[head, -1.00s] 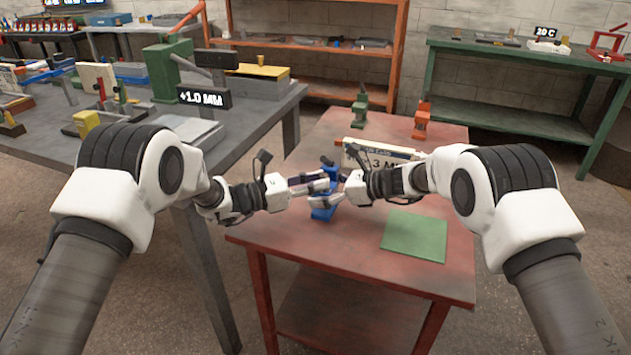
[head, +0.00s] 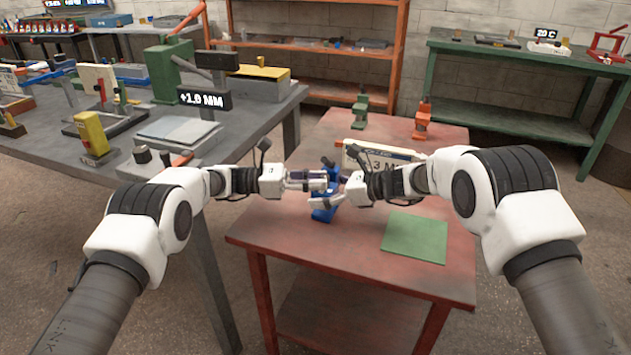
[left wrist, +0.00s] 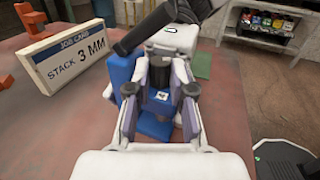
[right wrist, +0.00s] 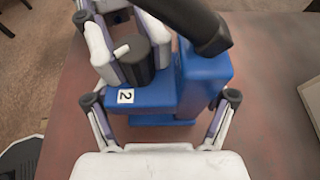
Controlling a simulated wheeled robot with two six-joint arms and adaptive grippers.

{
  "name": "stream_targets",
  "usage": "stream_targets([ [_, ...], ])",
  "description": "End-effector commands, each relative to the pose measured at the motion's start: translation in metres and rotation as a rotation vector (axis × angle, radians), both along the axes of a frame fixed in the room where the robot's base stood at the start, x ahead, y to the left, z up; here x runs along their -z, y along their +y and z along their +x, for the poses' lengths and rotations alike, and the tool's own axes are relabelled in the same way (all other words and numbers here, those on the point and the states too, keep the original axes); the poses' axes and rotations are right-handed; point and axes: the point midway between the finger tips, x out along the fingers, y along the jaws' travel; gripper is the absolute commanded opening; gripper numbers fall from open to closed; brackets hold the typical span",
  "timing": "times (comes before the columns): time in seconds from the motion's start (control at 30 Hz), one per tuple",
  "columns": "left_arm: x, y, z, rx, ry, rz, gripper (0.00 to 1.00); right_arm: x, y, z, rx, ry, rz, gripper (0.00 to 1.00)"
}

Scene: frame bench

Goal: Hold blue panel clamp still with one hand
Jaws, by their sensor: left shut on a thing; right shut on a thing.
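The blue panel clamp (head: 323,212) stands upright on the red table, between my two grippers. In the right wrist view its blue body (right wrist: 205,75) has a small white tag marked 2 and a dark knob (right wrist: 145,65) with a pale handle. My right gripper (right wrist: 160,98) is shut on the blue body, one finger on each side. My left gripper (head: 324,184) comes in from the left and is shut at the dark knob; the exact contact is partly hidden. In the left wrist view the fingers cover much of the clamp (left wrist: 122,75).
A white job card sign (left wrist: 75,55) reading STACK 3 MM stands behind the clamp. A green mat (head: 415,238) lies at front right. A green clamp (head: 360,108) and an orange clamp (head: 422,120) stand at the back. A grey bench (head: 60,150) is at left.

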Motion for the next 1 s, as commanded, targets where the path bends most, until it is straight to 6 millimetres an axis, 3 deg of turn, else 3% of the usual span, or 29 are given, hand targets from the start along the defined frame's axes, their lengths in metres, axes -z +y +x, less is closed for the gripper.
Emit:
stream_targets([
  [0.83, 0.0004, 0.0020, 0.0016, 0.101, -0.004, 0.008, 0.00, 0.0026, 0.0018, -0.0031, -0.010, 0.005, -0.001, 0.30],
  [0.87, 0.0005, 0.0020, 0.0016, 0.101, -0.004, 0.008, 0.29, 0.0026, 0.0018, -0.0030, -0.009, 0.005, -0.002, 0.30],
  [1.0, 0.0005, 0.0017, 0.0013, 0.103, -0.003, 0.008, 0.33, 0.0025, 0.0015, -0.0028, -0.008, 0.005, -0.001, 0.30],
])
